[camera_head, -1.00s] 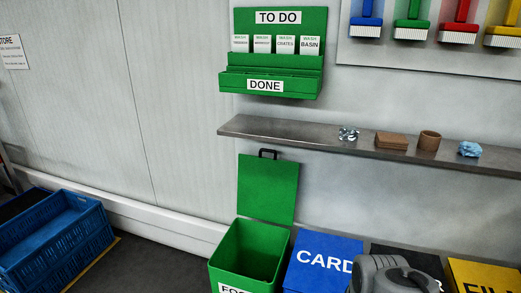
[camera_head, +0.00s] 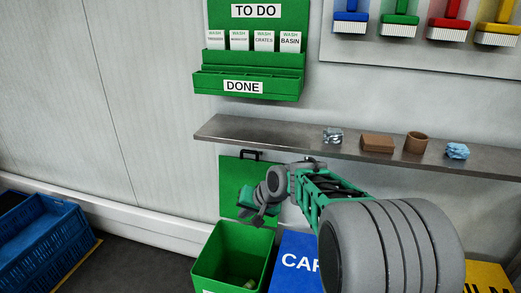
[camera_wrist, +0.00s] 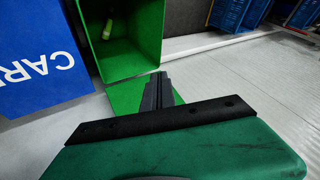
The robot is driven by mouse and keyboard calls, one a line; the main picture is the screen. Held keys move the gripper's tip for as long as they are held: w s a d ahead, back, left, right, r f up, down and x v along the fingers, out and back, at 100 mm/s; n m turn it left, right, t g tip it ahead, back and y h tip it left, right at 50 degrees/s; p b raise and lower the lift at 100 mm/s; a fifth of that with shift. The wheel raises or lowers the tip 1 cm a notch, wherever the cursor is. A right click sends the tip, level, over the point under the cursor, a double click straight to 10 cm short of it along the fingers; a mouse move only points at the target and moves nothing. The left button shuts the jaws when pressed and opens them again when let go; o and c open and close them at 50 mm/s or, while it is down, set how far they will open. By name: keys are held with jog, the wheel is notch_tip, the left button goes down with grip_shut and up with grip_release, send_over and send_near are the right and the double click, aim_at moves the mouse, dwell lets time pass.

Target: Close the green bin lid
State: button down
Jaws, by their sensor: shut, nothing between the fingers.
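The green bin (camera_head: 240,246) stands open at the bottom of the head view, with a small pale item (camera_head: 249,283) inside. Its green lid (camera_head: 230,183) stands up behind the bin against the wall, with a black handle (camera_head: 250,155) at its top. My gripper (camera_head: 258,218) is shut and empty, in front of the lid's lower right part and above the bin's back edge in the picture. In the wrist view my shut fingers (camera_wrist: 157,90) overlap a strip of the lid (camera_wrist: 126,98) beside the open bin (camera_wrist: 125,50). I cannot tell whether they touch it.
A grey shelf (camera_head: 290,141) with small items runs above the lid. A blue bin marked CARD (camera_head: 292,265) stands right of the green bin, and a yellow one (camera_head: 490,278) farther right. Blue crates (camera_head: 45,240) are at the left, with bare floor (camera_head: 140,268) between.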

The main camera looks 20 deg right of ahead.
jog(key=w+d+r+m+t+y+p, duration=0.1)
jog(key=w+d+m+t, duration=0.15)
jog(key=w, duration=0.35)
jog(key=w+d+r+m+t+y+p, duration=0.1)
jog(key=w+d, duration=0.3)
jog(key=w, duration=0.1)
jog(key=m+t+y+p, duration=0.2)
jog(key=m+t+p, duration=0.1)
jog(key=m+t, duration=0.3)
send_near(265, 156)
notch_tip(265, 156, up, 3)
jog(key=s, duration=0.3)
jog(key=shift+m+g, duration=0.35)
jog(key=shift+g, duration=0.1)
jog(key=x, duration=1)
jog(key=shift+a+f, duration=0.1)
jog(key=shift+a, duration=0.4)
